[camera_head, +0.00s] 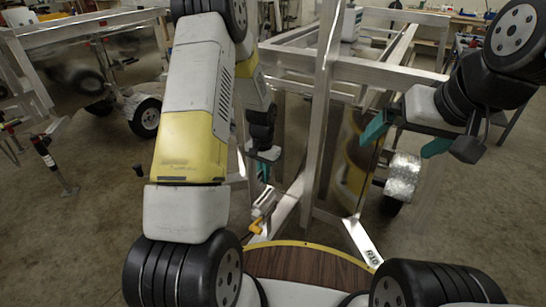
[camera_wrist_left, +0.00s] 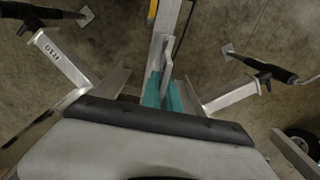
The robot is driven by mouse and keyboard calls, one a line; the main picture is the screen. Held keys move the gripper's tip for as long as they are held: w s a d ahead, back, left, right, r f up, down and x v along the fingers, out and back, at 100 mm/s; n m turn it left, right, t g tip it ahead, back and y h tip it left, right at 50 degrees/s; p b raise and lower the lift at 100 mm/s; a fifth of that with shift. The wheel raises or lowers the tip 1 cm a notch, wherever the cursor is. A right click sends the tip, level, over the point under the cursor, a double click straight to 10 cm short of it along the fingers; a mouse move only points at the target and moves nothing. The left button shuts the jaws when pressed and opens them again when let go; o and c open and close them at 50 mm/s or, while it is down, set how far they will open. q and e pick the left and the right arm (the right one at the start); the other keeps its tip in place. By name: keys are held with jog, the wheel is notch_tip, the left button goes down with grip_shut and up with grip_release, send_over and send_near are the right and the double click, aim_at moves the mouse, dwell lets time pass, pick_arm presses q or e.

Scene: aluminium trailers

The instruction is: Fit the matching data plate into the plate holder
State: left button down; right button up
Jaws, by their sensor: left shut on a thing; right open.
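My left gripper (camera_head: 263,172) hangs in front of the trailer frame, left of the upright post, with its teal fingers pointing down. In the left wrist view its teal fingers (camera_wrist_left: 166,95) are closed together on a thin, edge-on grey piece (camera_wrist_left: 154,86), perhaps the data plate; no marking on it shows. My right gripper (camera_head: 405,137) is open and empty, its teal fingers wide apart at the right. A frame beam (camera_head: 368,246) bears a dark label that seems to read R10; a labelled beam (camera_wrist_left: 58,58) also shows in the left wrist view. I cannot make out the plate holder.
The aluminium trailer frame (camera_head: 322,110) rises close ahead between my arms. A silver coupling with a yellow part (camera_head: 257,227) lies low in front. Another trailer (camera_head: 95,60) stands at the left.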

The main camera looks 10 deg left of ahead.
pick_arm(q)
jog(key=shift+s, duration=0.1)
jog(key=shift+f, duration=2.85)
jog(key=shift+f, duration=0.8)
jog(key=c, duration=1.5)
grip_release()
jog(key=shift+r, duration=3.9)
